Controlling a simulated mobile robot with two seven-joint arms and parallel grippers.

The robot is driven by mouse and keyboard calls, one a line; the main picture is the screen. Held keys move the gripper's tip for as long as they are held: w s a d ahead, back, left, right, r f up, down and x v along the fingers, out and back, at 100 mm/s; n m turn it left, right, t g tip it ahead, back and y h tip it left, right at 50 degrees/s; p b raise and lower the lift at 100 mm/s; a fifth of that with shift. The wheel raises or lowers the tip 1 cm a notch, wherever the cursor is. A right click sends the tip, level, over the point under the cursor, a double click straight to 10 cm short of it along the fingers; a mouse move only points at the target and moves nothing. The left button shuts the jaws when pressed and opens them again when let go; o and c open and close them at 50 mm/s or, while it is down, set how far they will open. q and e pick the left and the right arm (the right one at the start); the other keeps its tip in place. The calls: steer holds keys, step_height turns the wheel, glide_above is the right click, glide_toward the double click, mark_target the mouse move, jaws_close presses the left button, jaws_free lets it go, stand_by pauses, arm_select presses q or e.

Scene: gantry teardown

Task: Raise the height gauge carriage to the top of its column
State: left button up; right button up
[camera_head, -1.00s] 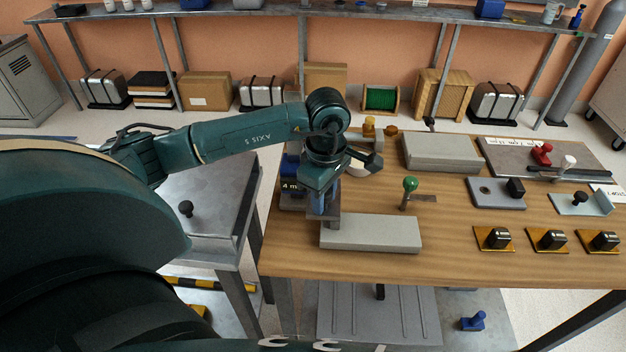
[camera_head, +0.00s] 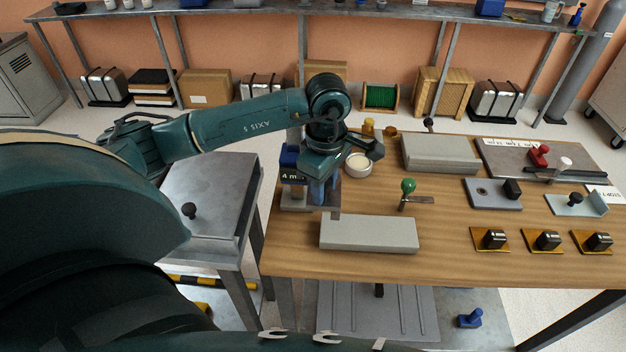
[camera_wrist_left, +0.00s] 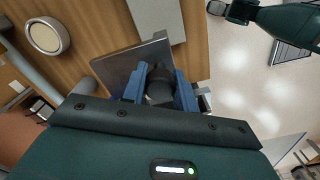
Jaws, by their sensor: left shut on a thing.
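The height gauge stands at the left end of the wooden bench. Its carriage, dark blue with a small display reading "4 m…" (camera_head: 291,176), sits on the column (camera_head: 293,138), with column showing above it. A flat grey plate (camera_wrist_left: 122,70) juts out beside the carriage. My left gripper (camera_head: 321,194) is at the carriage's right side, pointing down. In the left wrist view its blue fingers (camera_wrist_left: 160,90) are closed around a dark knob (camera_wrist_left: 159,86). My arm hides part of the gauge. My right gripper is not in view.
A round pale-topped piece (camera_head: 358,164) and a green-knobbed lever (camera_head: 408,187) stand to the right. A grey side table (camera_head: 215,185) stands left of the bench.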

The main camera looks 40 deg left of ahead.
arm_select(q)
steer(key=shift+w+r+p, duration=0.1)
steer(key=shift+r+p, duration=1.5)
steer(key=shift+r, duration=1.4)
steer(key=o, duration=2)
steer(key=shift+f, duration=0.1)
steer(key=shift+c, duration=0.2)
steer(key=shift+r, duration=0.3)
step_height(320, 180, up, 2)
steer(key=shift+r+p, duration=0.25)
steer(key=shift+p, duration=0.6)
steer(key=shift+r, duration=2)
